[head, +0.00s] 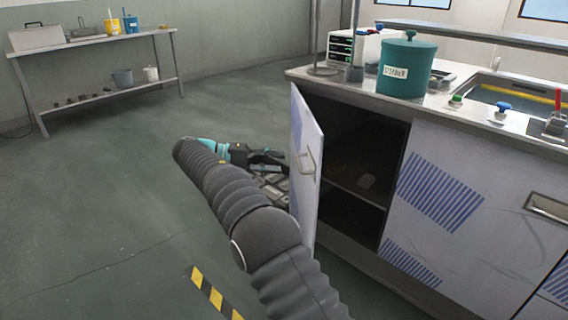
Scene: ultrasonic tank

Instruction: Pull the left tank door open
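The left tank door (307,160) is a pale panel on the left of the tank cabinet. It stands swung out, with the dark inside of the cabinet showing to its right. A metal bar handle (309,163) is on the door. My gripper (286,161), black and teal, is just left of the door at about handle height, pointing towards it. Its two fingers look spread, with nothing seen between them. I cannot tell whether the fingertips touch the door. My arm hides the floor below and part of the door's lower end.
The cabinet shelf (362,190) holds small items. A teal pot (405,66) and valves stand on the counter by the sink (505,97). A side table (95,39) is at the back left. Yellow-black floor tape (208,290) lies in front. The floor to the left is clear.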

